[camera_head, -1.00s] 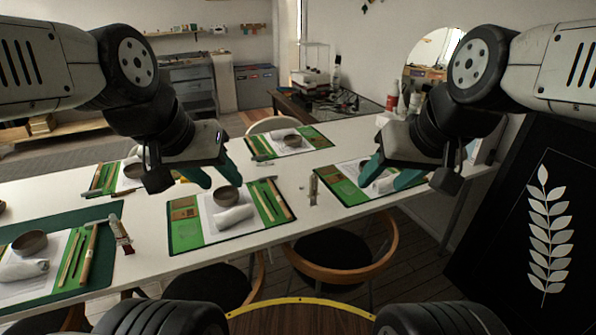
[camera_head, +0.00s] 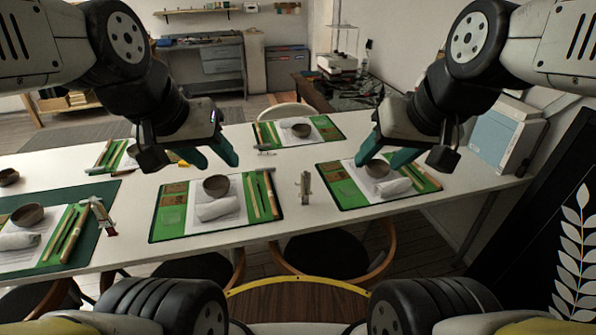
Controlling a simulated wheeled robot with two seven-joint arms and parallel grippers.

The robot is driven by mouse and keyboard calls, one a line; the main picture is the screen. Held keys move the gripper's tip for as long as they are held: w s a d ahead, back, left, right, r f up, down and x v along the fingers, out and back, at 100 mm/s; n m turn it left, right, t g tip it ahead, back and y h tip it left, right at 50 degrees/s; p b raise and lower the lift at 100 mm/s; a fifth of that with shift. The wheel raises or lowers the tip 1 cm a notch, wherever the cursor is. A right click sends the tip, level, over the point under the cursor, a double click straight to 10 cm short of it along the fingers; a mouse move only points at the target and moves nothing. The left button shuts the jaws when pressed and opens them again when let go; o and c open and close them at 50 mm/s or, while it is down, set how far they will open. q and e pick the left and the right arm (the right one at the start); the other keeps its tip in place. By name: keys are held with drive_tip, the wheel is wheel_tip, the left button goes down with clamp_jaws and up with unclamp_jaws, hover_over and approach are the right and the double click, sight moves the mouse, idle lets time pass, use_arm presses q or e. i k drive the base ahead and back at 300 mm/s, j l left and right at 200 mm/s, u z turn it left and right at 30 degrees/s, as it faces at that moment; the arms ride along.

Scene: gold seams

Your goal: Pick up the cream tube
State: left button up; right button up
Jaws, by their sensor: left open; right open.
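My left gripper (camera_head: 211,158) is open and empty over the table, above and left of the pale tube. My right gripper (camera_head: 388,156) is open and empty, above and right of it, in front of the right-hand mat. Neither gripper touches a tube.
The white table (camera_head: 330,219) carries several green mats (camera_head: 168,222) with bowls (camera_head: 216,186), rolled white cloths (camera_head: 219,208) and wooden tools. Chairs (camera_head: 325,255) stand at the near edge. A pale blue box (camera_head: 497,135) stands at the right end.

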sight(305, 176)
drive_tip(key=i+l+u, duration=0.15)
drive_tip(key=l+u, duration=0.3)
drive_tip(key=l, duration=0.35)
drive_tip(key=l+u, duration=0.4)
drive_tip(key=l, duration=0.4)
